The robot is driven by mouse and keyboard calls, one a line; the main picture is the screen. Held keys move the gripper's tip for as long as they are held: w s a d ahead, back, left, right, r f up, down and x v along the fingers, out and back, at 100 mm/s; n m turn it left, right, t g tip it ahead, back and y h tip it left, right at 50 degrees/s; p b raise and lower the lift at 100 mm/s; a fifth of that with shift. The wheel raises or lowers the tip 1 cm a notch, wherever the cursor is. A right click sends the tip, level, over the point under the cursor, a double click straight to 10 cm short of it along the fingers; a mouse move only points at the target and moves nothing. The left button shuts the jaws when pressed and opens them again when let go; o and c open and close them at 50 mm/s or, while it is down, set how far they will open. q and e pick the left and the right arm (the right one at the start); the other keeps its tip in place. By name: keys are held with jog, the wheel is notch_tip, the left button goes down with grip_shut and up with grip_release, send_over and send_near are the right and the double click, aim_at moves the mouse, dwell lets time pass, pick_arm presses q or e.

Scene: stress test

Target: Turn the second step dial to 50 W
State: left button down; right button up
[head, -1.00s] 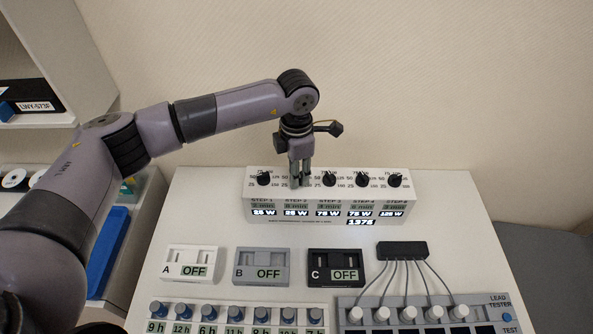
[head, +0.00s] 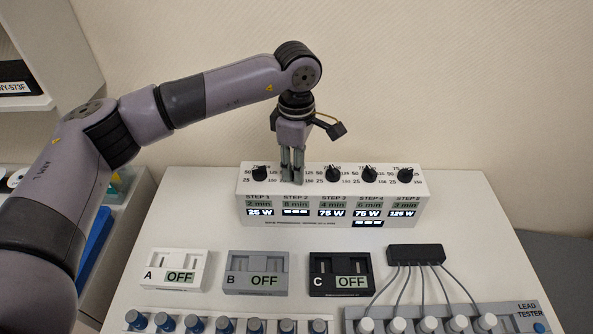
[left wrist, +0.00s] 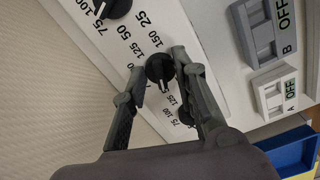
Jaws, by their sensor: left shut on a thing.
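The white step panel (head: 330,212) stands at the back of the table with a row of black dials on its top. My left gripper (head: 292,180) points down at the STEP 2 dial and hides it in the head view. In the left wrist view the second step dial (left wrist: 160,70) sits between the two fingers of my left gripper (left wrist: 163,74), which is shut on it. The STEP 2 power display (head: 296,212) shows dashes. STEP 1 reads 25 W, STEP 3 and STEP 4 read 75 W, and STEP 5 reads 125 W. My right gripper is not in view.
Neighbouring dials for STEP 1 (head: 260,173) and STEP 3 (head: 333,174) stand close on either side. In front lie boxes A (head: 177,269), B (head: 256,271) and C (head: 340,273), each reading OFF, and a black cable block (head: 415,254).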

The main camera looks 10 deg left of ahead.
pick_arm(q)
jog(key=shift+m, duration=0.4)
jog(key=c, duration=1.2)
grip_release()
jog(key=shift+c, duration=0.2)
notch_tip(320, 180, up, 12)
